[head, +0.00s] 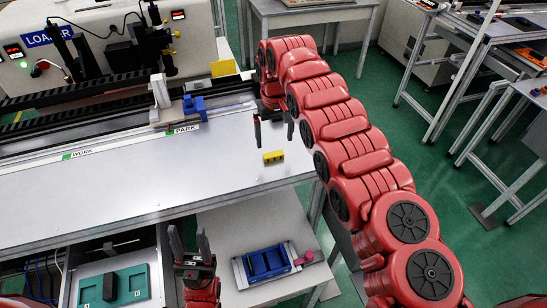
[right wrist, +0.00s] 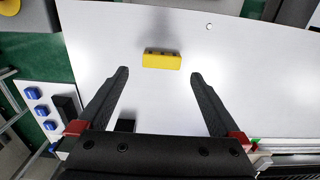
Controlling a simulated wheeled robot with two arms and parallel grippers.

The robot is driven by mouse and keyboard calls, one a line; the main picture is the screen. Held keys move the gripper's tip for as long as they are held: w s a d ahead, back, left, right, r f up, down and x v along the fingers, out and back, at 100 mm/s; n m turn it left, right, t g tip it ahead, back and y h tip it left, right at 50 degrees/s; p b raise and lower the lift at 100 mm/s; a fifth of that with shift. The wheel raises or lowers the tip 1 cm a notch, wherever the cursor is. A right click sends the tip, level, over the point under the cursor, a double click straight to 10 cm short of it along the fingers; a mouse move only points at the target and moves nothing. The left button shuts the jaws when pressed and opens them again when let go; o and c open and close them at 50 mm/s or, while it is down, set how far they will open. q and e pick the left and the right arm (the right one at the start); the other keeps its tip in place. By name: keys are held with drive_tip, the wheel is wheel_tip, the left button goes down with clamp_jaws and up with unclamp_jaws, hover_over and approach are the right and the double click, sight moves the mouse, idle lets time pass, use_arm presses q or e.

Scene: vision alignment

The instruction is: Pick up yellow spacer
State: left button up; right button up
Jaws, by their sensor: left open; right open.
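The yellow spacer (head: 273,156) lies on the light work table (head: 120,185) near its right side. In the right wrist view the spacer (right wrist: 162,60) lies just beyond the fingertips, roughly centred between them. My right gripper (head: 273,134) is open and empty, fingers pointing down over the table close to the spacer; it also shows in the right wrist view (right wrist: 159,74). No contact with the spacer shows. My left gripper (head: 189,243) is open and empty at the table's front edge, fingers pointing up, left of the lower shelf's blue fixture.
A rail with WORK and PARK labels runs along the table's back, carrying a blue block (head: 194,105). Below the front edge are a blue fixture (head: 268,262) with a pink part and a teal tray (head: 134,281) holding a black block. The table around the spacer is clear.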

sight(274, 155)
drive_tip(key=shift+s+f, duration=0.1)
drive_tip(key=shift+f, duration=0.25)
drive_tip(key=shift+f+p, duration=0.6)
drive_tip(key=shift+p, duration=0.1)
drive_tip(key=f+p, duration=0.2)
drive_tip(key=f, duration=0.1)
drive_tip(key=shift+s+a+f, duration=0.1)
drive_tip(key=shift+s+f, duration=0.1)
drive_tip(key=shift+f, duration=0.45)
drive_tip(key=shift+w, duration=0.1)
drive_tip(key=c, duration=1.2)
